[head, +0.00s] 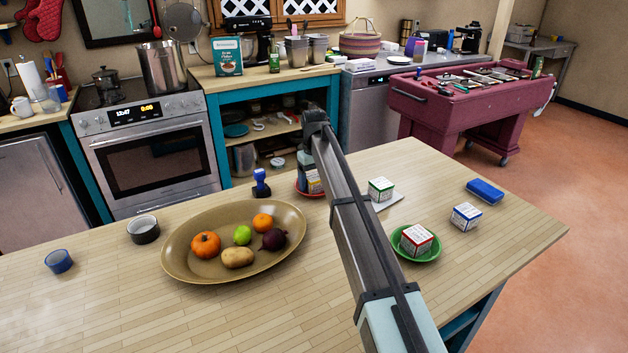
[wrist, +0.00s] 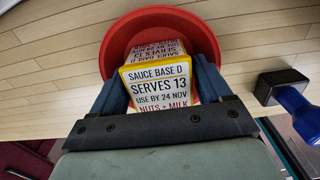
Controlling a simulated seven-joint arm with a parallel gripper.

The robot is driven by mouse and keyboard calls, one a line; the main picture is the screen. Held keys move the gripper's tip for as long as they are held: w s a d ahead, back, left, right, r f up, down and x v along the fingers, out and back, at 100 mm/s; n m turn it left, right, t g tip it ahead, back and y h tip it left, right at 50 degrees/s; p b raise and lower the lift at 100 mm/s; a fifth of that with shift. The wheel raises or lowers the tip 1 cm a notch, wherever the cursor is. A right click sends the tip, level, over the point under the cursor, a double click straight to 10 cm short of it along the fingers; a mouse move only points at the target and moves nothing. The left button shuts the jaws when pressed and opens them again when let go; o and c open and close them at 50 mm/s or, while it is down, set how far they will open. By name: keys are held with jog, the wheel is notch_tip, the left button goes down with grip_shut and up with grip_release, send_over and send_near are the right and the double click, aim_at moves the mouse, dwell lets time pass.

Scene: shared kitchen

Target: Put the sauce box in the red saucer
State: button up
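A yellow-edged box marked "SAUCE BASE" (wrist: 157,87) is between the two fingers of my gripper (wrist: 160,72) in the wrist view. The fingers press against its sides, so the gripper is shut on it. The red saucer (wrist: 118,35) lies under and behind the box. I cannot tell whether the box touches it. In the head view the red saucer (head: 301,190) shows only as a rim, mostly hidden by my gripper (head: 309,178) and arm. The box is partly visible there, low over the saucer.
A blue-handled stamp (head: 261,184) stands just left of the saucer. A brown platter (head: 190,262) with produce is farther left. To the right are a green-edged box (head: 381,189), a red-edged box (head: 416,240) in a green saucer (head: 428,257), and a blue-edged box (head: 466,216).

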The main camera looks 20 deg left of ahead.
aim_at(314, 176)
notch_tip(314, 176, up, 12)
jog(key=shift+r, duration=0.15)
dwell(0.6)
